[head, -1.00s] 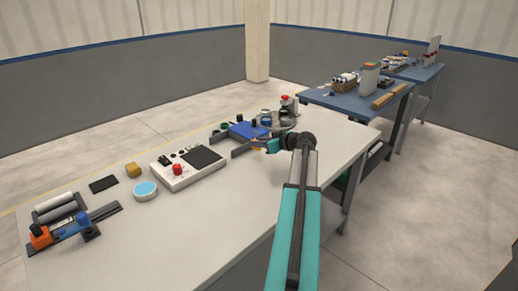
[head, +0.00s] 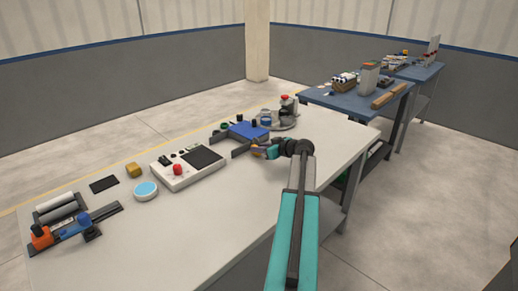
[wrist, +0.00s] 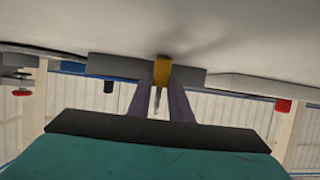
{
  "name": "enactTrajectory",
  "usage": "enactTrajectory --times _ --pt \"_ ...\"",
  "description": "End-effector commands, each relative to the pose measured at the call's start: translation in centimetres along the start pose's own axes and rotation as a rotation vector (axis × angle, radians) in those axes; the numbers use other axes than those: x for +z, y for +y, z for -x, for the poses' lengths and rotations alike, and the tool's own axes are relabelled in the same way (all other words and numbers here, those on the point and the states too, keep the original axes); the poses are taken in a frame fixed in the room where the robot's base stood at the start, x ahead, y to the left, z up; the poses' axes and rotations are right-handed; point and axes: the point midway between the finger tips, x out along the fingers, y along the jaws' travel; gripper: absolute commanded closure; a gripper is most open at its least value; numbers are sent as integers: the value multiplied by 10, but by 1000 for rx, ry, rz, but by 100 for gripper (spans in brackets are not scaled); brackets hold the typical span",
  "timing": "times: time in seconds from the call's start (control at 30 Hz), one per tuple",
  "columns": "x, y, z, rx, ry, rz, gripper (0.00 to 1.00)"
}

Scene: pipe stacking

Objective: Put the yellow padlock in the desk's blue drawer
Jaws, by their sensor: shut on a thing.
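My gripper (head: 262,150) is low over the far part of the grey table, just in front of a blue device with grey bars. In the wrist view my gripper (wrist: 161,82) is shut on the yellow padlock (wrist: 161,70), held between the two fingertips. A thin grey part, possibly its shackle, shows between the fingers. In the head view the padlock is a small yellow-orange patch at the fingertips. I cannot tell whether it touches the table. I cannot make out a blue drawer in either view.
The blue device (head: 247,130) is close behind my gripper. A control box (head: 188,167) with a red knob, a yellow block (head: 134,170) and a light-blue round tin (head: 146,190) lie to the left. Blue-topped benches (head: 345,101) stand behind. The table's front middle is clear.

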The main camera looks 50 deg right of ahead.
Motion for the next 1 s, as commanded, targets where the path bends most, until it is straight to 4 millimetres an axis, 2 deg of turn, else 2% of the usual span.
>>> enactTrajectory --times 0.47,0.5,0.6,1.0 --pt "3 0 -2 1 1 1 100" --pt "4 0 -2 0 0 1 80" --pt "3 0 -1 0 0 0 63" --pt "2 0 -1 0 0 1 63"
